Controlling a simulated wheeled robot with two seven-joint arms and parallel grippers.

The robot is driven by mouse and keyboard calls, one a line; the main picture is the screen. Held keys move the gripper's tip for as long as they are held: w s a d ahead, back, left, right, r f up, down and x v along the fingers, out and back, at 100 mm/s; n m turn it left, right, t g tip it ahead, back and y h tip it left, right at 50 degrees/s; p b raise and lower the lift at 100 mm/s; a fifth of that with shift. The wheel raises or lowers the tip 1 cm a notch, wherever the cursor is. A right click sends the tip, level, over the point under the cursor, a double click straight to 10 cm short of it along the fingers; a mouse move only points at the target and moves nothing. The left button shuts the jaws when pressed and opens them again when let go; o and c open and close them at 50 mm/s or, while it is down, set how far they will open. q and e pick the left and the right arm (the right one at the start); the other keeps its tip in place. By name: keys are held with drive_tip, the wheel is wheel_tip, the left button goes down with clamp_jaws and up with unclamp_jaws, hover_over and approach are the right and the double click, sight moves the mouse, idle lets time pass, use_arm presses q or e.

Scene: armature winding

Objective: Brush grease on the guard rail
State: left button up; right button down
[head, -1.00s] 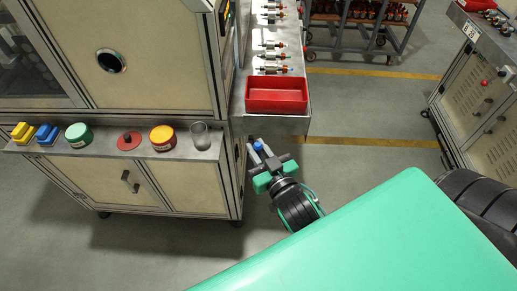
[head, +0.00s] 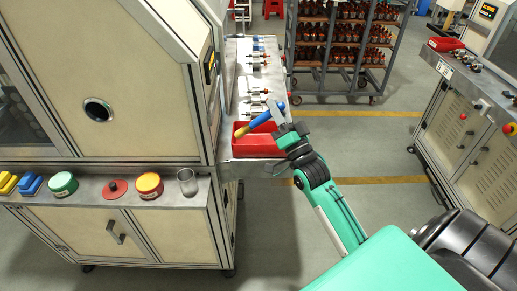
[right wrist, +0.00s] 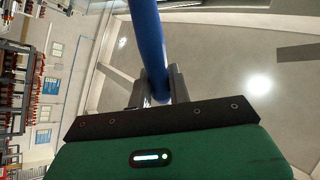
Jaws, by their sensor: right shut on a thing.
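My right gripper (head: 276,112) is shut on the blue handle of a brush (head: 262,120). The brush lies slantwise in the head view, with its yellow end (head: 241,131) toward the lower left, over the red tray. In the right wrist view, the blue handle (right wrist: 150,45) runs up from between the fingers. Bristles and grease cannot be made out. I cannot tell which part is the guard rail; a steel bench (head: 234,105) with a row of armatures (head: 256,92) runs beside the machine. My left gripper is not in view.
The red tray (head: 262,148) sits at the bench's near end. Yellow, blue, green and red items and a clear cup (head: 187,182) stand on the machine's front ledge. Floor right of the bench is clear.

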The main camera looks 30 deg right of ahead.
wheel_tip(320, 180, up, 3)
drive_tip(key=d+m, duration=0.2)
drive_tip(key=d, duration=0.1)
drive_tip(key=w+a, duration=0.3)
drive_tip(key=a, duration=0.2)
drive_tip(key=shift+w+a+r+t+h, duration=0.15)
drive_tip(key=shift+w+t+h, duration=0.05)
drive_tip(key=shift+t+h, duration=0.2)
drive_tip(key=shift+w+a, duration=0.4)
drive_tip(key=shift+a, duration=0.25)
idle(0.5)
